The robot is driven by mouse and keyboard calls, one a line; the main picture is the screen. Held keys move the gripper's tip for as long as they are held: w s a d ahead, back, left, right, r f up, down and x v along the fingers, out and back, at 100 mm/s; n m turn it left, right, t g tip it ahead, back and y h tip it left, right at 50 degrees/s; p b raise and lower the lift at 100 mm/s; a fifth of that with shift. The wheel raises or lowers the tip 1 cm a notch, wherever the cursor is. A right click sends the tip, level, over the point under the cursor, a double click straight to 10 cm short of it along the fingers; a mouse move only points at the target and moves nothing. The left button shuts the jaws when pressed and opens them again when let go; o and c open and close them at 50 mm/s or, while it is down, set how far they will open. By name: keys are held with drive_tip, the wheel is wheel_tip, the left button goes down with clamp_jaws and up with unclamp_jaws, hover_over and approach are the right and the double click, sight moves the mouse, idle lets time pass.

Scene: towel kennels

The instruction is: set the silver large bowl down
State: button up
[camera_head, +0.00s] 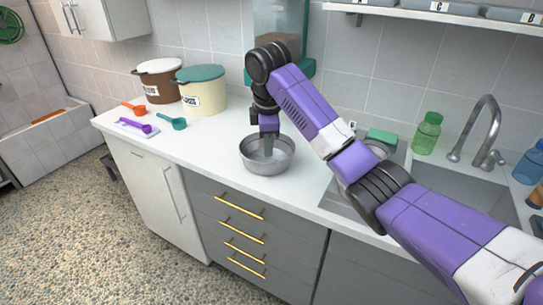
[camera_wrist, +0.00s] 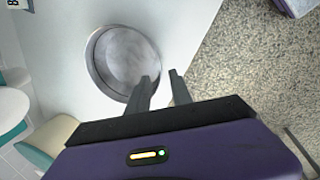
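The silver large bowl (camera_head: 267,162) stands upright on the white counter near its front edge, above the drawers; I see no gap under it. It also shows in the wrist view (camera_wrist: 112,58), where it looks empty. My gripper (camera_head: 268,150) points down at the bowl. In the wrist view my gripper's (camera_wrist: 161,76) fingers are apart, one over the inside of the bowl and one just outside its rim. The rim lies between them with a gap, and the fingers do not look closed on it. The far side of the contact is hidden in the head view.
Orange (camera_head: 134,108), purple (camera_head: 134,125) and teal (camera_head: 173,122) scoops lie in front. The sink (camera_head: 470,180) and a green bottle (camera_head: 427,133) are to the right. Counter left of the bowl is clear.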

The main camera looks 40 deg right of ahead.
drive_tip(key=a+f+m+t+y, duration=0.2)
drive_tip(key=a+f+t+y, duration=0.2)
drive_tip(key=a+f, duration=1.35)
drive_tip(key=s+a+f+m+t, duration=0.35)
drive_tip(key=s+a+f, duration=0.35)
drive_tip(key=s+a, duration=0.35)
drive_tip(key=s+m+t+h, duration=0.1)
drive_tip(key=s+m+t, duration=0.3)
drive_tip(key=s, duration=1.4)
drive_tip(key=s+d+r, duration=0.2)
drive_tip(key=s+r, duration=0.5)
drive_tip(key=s, duration=0.1)
drive_tip(key=s+d+r+m+t+h, duration=0.1)
drive_tip(key=s+d+r, duration=0.2)
drive_tip(key=s+r, duration=0.5)
drive_tip(key=shift+s+d+r, duration=0.25)
drive_tip(key=shift+s+d, duration=0.1)
drive_tip(key=shift+s, duration=0.45)
